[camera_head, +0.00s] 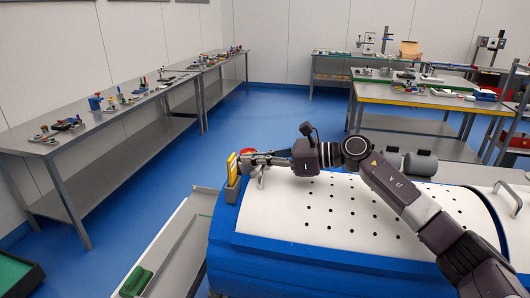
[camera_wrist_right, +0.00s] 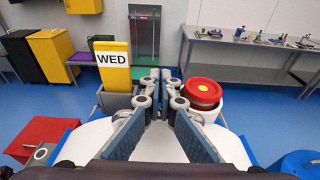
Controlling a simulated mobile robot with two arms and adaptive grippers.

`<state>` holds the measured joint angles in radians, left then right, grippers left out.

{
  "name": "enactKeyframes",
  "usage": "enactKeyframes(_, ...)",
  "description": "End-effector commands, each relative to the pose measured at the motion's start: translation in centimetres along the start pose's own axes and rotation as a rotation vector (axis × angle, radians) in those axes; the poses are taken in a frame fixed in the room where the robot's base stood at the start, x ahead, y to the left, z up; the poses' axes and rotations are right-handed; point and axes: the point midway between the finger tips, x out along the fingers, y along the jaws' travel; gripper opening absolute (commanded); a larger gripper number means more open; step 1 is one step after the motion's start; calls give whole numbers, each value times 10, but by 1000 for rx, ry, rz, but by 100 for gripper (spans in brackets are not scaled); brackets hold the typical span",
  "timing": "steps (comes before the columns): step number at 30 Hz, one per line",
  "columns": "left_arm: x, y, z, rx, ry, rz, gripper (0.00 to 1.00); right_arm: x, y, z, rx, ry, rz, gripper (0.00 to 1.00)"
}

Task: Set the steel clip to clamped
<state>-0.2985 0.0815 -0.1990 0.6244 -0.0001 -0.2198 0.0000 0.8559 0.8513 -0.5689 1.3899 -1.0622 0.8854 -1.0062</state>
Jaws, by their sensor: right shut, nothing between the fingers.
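I cannot make out the steel clip for certain in either view; the fingers may hide it. My right gripper (camera_head: 258,161) is shut and empty, beside a yellow card (camera_head: 232,168) in a grey holder (camera_head: 233,190). In the right wrist view, the gripper's fingertips (camera_wrist_right: 161,86) meet in the middle of the picture. There the yellow card reads "WED" (camera_wrist_right: 112,62) and stands upright to the left of the fingers. A round red lid (camera_wrist_right: 203,91) on a white tub is close on the right of them. My left gripper is not in view.
A white perforated top with a blue edge (camera_head: 330,205) lies under my right arm. Long grey benches (camera_head: 110,117) with small hardware run along the left. A yellow-edged table (camera_head: 430,99) stands at the back right. The blue floor (camera_head: 165,175) between is mostly clear.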

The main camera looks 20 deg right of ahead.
Motion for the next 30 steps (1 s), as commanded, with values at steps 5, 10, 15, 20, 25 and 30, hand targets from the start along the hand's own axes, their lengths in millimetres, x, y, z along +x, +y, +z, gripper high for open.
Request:
enactKeyframes(5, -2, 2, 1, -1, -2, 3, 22, 5, 0, 0, -1, 0, -1, 0)
enactKeyframes(10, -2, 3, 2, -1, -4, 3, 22, 5, 0, -1, -1, 0, -1, 0)
enactKeyframes(15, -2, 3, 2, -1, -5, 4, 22, 5, 0, 0, -1, 5, -1, 0)
enactKeyframes(20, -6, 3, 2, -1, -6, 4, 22, 6, 0, 4, -3, 38, -1, 0)
enactKeyframes(25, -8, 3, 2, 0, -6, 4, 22, 8, 0, 3, -2, 64, -1, 0)
enactKeyframes(30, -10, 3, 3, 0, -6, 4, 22, 9, 0, 4, -2, 90, -1, 0)
